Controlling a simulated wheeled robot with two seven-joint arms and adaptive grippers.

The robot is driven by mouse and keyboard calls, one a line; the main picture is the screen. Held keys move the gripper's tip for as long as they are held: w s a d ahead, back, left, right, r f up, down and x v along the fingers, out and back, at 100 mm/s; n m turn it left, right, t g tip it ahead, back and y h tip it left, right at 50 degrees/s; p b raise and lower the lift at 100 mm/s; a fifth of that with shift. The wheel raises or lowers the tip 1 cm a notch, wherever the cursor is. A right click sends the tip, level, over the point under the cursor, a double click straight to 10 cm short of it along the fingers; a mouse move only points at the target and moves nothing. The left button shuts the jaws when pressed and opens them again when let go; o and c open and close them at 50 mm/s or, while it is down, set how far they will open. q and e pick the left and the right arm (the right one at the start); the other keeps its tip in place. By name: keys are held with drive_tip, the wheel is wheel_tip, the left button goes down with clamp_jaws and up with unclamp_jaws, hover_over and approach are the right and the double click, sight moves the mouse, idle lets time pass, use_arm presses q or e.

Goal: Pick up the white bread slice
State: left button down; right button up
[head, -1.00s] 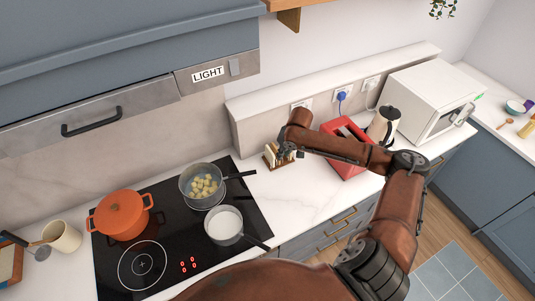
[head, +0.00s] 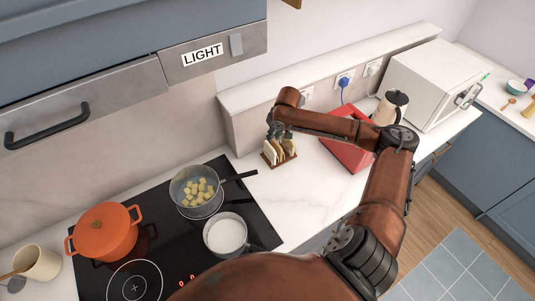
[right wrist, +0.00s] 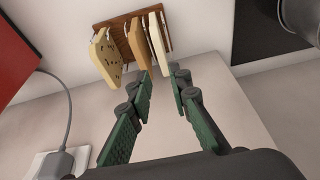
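The white bread slice (right wrist: 157,42) stands upright in a wooden rack (right wrist: 121,37), at the right end of the row in the right wrist view. A tan slice (right wrist: 140,42) and a seeded slice (right wrist: 105,58) stand to its left. In the head view the white slice (head: 269,151) is at the rack's left end, on the counter right of the hob. My right gripper (right wrist: 163,78) is open and empty, its fingertips just short of the white slice's near end, which lies between them in the picture. In the head view this gripper (head: 277,130) is partly hidden by its wrist. My left gripper is not in view.
A red toaster (head: 346,152) stands right of the rack, under my right forearm. A pan of cubes (head: 199,188) and a milk pan (head: 226,234) sit on the hob, one handle pointing towards the rack. The white counter (head: 290,195) in front is clear.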

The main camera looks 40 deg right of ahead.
sight(270, 146)
drive_tip(key=x, duration=0.3)
drive_tip(key=p+x, duration=0.1)
drive_tip(key=x, duration=0.3)
drive_tip(key=shift+a+f, duration=0.1)
drive_tip(key=shift+a, duration=0.1)
drive_tip(key=shift+s, duration=0.1)
drive_tip(key=shift+c, duration=0.6)
clamp_jaws()
